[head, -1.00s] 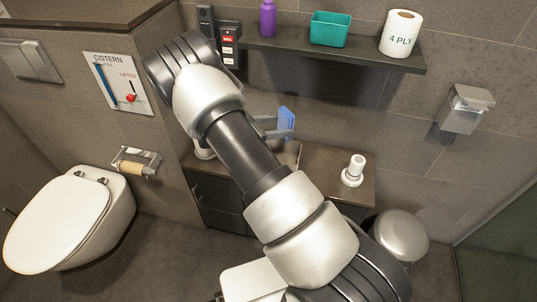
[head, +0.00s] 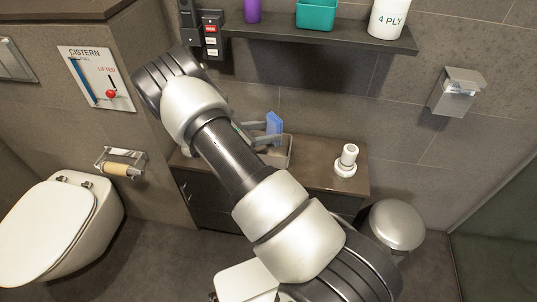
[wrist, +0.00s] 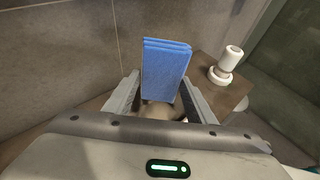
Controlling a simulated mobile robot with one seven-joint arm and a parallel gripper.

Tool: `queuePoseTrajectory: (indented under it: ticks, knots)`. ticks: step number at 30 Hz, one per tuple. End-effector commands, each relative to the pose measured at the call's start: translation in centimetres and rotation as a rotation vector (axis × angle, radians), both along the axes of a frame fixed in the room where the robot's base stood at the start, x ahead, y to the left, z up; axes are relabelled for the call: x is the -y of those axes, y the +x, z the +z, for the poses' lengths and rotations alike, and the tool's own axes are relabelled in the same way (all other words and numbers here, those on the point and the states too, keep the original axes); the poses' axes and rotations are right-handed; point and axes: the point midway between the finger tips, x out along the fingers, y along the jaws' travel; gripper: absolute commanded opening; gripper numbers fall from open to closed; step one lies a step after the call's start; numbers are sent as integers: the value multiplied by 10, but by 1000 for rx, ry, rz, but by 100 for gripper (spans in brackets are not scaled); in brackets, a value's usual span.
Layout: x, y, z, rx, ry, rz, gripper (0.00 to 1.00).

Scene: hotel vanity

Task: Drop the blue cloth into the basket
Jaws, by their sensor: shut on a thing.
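The blue cloth (head: 274,121) is a folded, upright block held above the counter in the head view. My gripper (head: 268,136) is shut on it, with a finger on each side. In the wrist view the cloth (wrist: 165,68) stands up between the fingers of my gripper (wrist: 162,95). A grey-brown open container (head: 287,158), which looks like the basket, sits on the counter just below the cloth. My arm and gripper hide much of it, and I cannot tell whether the cloth touches it.
The dark counter (head: 320,178) holds a white bottle-like item (head: 346,160) to the right. A round bin (head: 395,225) stands at the right.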

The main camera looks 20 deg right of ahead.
Motion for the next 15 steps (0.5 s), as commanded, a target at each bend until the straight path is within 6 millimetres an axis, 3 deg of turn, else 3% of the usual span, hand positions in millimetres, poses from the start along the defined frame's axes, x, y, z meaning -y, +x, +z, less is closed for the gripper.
queuePoseTrajectory:
  ticks: [3, 4, 7, 15]
  knots:
    - [0, 0, 1, 0, 0, 0, 32]
    - [0, 0, 1, 0, 0, 0, 53]
    - [0, 0, 1, 0, 0, 0, 70]
    - [0, 0, 1, 0, 1, 0, 72]
